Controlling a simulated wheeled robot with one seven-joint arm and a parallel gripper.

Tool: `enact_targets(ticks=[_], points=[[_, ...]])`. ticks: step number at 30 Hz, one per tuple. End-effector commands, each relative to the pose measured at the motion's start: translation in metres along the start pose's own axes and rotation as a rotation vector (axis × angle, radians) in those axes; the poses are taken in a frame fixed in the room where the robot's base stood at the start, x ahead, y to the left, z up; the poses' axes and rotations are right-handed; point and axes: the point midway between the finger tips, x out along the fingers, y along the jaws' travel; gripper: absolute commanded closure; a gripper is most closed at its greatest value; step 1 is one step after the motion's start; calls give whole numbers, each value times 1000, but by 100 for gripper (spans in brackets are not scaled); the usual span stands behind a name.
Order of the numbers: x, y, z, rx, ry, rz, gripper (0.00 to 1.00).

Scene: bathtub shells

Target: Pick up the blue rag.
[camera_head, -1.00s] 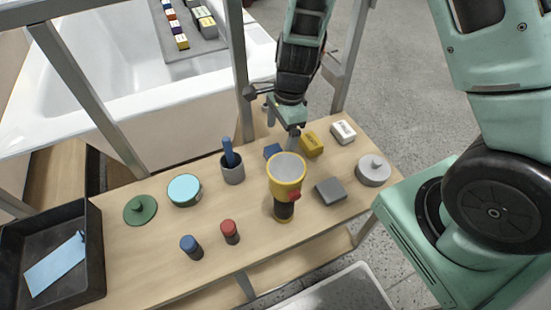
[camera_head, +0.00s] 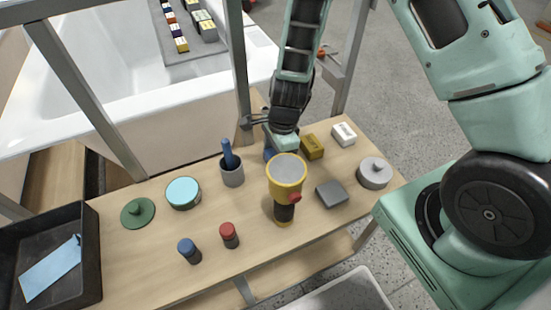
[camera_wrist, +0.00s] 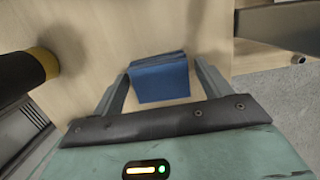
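The blue rag (camera_wrist: 160,80) is a folded, dark blue block on the wooden table. In the wrist view it lies between the two fingers of my gripper (camera_wrist: 162,70), one finger on each side. The fingers stand apart, and a narrow gap seems to show beside the rag. In the head view only a small blue part of the rag (camera_head: 268,153) shows, beside my gripper, whose fingertips are mostly hidden behind the yellow flashlight (camera_head: 285,190).
A grey cup with a blue stick (camera_head: 232,172) stands left of the rag. A yellow block (camera_head: 312,147), a white block (camera_head: 343,134) and a grey block (camera_head: 331,194) lie to the right. A metal post (camera_head: 238,70) rises behind. A black tray (camera_head: 90,250) is far left.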

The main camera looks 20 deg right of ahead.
Motion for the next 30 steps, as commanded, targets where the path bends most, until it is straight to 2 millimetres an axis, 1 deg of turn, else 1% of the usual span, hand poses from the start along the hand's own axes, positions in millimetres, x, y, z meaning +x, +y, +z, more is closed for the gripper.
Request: enact_targets(ticks=[1,2,3,4,11,14,17,24,27,30], points=[[0,0,0,0,0,0,38],[0,0,0,0,0,0,46],[0,0,0,0,0,0,57],[0,0,0,0,0,0,61],[0,0,0,0,0,0,61],[-5,0,1,0,1,0,61],[-18,-1,3,-1,1,-3,61],[-66,-1,10,-3,1,-4,61],[-82,0,13,-2,0,-2,61],[-93,0,14,0,0,-1,61]])
